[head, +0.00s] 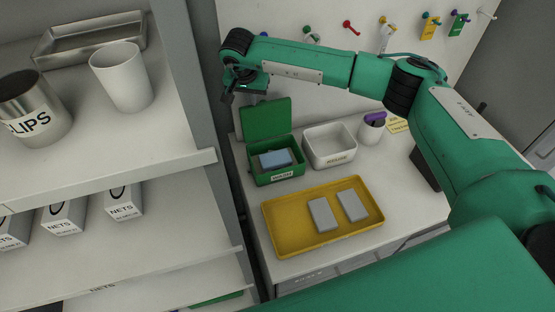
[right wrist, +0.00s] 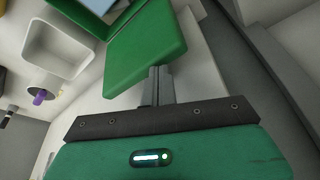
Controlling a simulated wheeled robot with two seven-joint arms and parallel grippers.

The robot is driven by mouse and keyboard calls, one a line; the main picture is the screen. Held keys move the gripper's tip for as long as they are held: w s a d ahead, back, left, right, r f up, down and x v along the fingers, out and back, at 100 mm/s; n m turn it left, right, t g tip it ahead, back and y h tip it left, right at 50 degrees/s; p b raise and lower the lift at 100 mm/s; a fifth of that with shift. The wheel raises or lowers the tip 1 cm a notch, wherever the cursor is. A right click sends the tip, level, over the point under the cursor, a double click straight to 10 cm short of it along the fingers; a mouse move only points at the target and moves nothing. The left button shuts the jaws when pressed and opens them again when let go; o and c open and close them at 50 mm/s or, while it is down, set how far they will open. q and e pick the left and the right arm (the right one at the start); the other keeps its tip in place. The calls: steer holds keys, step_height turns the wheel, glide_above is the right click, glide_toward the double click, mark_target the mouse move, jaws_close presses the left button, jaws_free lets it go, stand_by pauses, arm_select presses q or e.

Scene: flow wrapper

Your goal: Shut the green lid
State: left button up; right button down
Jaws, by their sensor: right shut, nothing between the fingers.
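The green lid (head: 266,118) stands open, raised at the back of a small green box (head: 278,176). A blue block (head: 275,158) sits inside the box. My right gripper (head: 228,98) is shut and empty, above and to the left of the lid in the head view. In the right wrist view the shut fingers (right wrist: 158,75) point at the lid (right wrist: 147,45) and overlap its near edge. I cannot tell whether they touch it. The box is mostly cut off at the top of that view. My left gripper is not in view.
A white bin (head: 330,145) stands right of the green box, with a purple-topped container (head: 372,127) beyond it. A yellow tray (head: 283,238) with two grey blocks lies in front. A shelf unit (head: 207,158) rises close on the left. Tools hang on the back wall.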

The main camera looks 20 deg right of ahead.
steer(key=shift+s+f, duration=0.15)
steer(key=shift+s, duration=0.05)
stand_by(0.6)
steer(key=s, duration=0.2)
steer(key=shift+s, duration=0.55)
stand_by(0.4)
steer(key=shift+s+f, duration=0.15)
steer(key=shift+s, duration=1.05)
steer(key=shift+s+f, duration=0.1)
steer(key=shift+s, duration=1.05)
steer(key=shift+w+r, duration=0.1)
steer(key=shift+r, duration=0.05)
step_height(320, 180, up, 6)
steer(key=shift+f+p, duration=0.1)
steer(key=shift+p, duration=0.5)
